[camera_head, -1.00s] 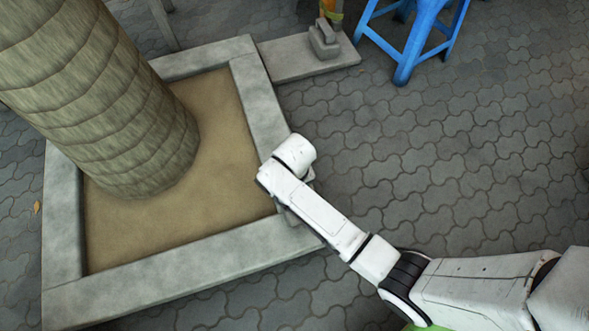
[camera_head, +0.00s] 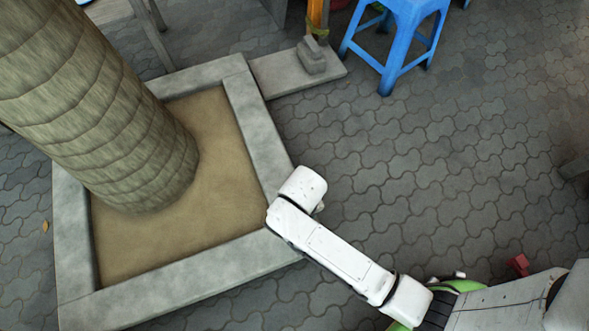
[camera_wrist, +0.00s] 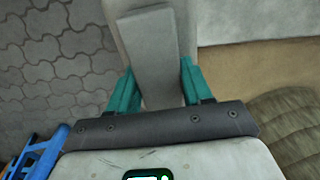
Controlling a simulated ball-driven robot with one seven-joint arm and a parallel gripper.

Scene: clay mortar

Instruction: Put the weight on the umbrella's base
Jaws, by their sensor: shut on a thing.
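My gripper (camera_wrist: 158,66) has teal fingers on both sides of a grey, block-like weight (camera_wrist: 150,42) with a raised bar along it. It is shut on the weight. In the head view my arm hides the gripper and nearly all of the held weight, over the right corner of the planter. The umbrella's base (camera_head: 278,75) is a flat grey slab beside the planter's far corner. Another grey weight (camera_head: 311,57) lies on it, by the orange and yellow foot of the pole (camera_head: 318,14). The base is well beyond my gripper.
A square stone planter (camera_head: 262,130) holds sand and a thick palm trunk (camera_head: 110,120). A blue stool (camera_head: 412,25) stands right of the umbrella's base. The paving (camera_head: 420,150) between the stool and my arm is clear. A small red thing (camera_head: 518,264) is at lower right.

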